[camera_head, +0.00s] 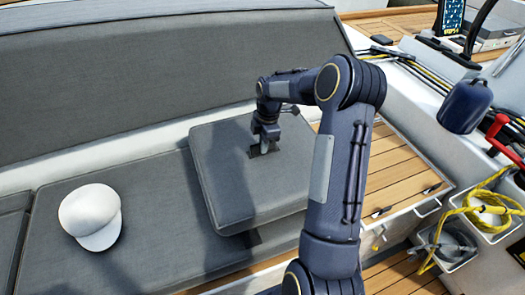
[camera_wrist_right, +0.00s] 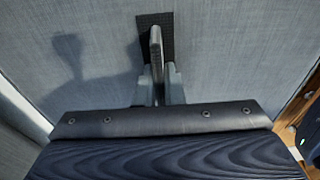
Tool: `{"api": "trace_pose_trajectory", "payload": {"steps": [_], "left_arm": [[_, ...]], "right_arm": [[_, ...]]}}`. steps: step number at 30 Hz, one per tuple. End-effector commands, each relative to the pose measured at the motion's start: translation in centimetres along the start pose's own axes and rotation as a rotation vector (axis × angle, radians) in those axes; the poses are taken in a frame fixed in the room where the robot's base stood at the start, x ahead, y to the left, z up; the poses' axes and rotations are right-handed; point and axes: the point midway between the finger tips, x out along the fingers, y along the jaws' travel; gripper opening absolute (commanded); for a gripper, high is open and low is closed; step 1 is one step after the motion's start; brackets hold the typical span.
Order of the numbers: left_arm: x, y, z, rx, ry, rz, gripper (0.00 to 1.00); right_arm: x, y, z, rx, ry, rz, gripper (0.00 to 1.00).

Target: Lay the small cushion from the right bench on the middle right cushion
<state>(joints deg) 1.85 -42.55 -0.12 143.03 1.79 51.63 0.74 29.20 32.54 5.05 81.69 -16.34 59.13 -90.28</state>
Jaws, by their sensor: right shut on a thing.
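The small grey square cushion (camera_head: 235,190) is at the right end of the long grey bench cushion (camera_head: 150,235). Its lower side casts a dark shadow on the long cushion; I cannot tell whether it rests there or hangs just above. My right gripper (camera_head: 264,150) reaches down to its top and is shut on the tab at a dark patch there. In the right wrist view, the gripper (camera_wrist_right: 156,75) pinches this upright tab over the dark patch (camera_wrist_right: 150,30), with the cushion's grey top (camera_wrist_right: 230,50) filling most of the view. My left gripper is out of view.
A white cap (camera_head: 90,215) lies on the long cushion at left. A grey backrest (camera_head: 160,60) runs behind. To the right are a slatted wooden bench (camera_head: 395,165), a blue winch cover (camera_head: 465,105), a red handle (camera_head: 497,130) and yellow rope (camera_head: 490,205).

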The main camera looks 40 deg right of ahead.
Motion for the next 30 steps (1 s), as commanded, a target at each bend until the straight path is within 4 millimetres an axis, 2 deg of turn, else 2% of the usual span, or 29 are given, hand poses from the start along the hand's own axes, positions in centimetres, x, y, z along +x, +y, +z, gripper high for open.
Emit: {"api": "trace_pose_trajectory", "payload": {"steps": [7,19,20,24,30], "left_arm": [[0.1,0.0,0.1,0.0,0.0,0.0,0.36],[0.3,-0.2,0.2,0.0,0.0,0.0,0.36],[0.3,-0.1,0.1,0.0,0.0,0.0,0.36],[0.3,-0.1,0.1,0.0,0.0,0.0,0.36],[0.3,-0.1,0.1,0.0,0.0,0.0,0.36]], "right_arm": [[3.0,0.3,0.2,0.0,0.001,-0.001,0.0],[3.6,0.3,0.3,-0.001,0.0,0.002,0.0],[3.7,0.2,0.3,0.0,0.0,-0.001,0.11],[3.6,0.2,0.3,0.0,0.0,-0.001,0.29],[3.6,0.2,0.3,0.0,0.0,-0.001,0.3]]}}
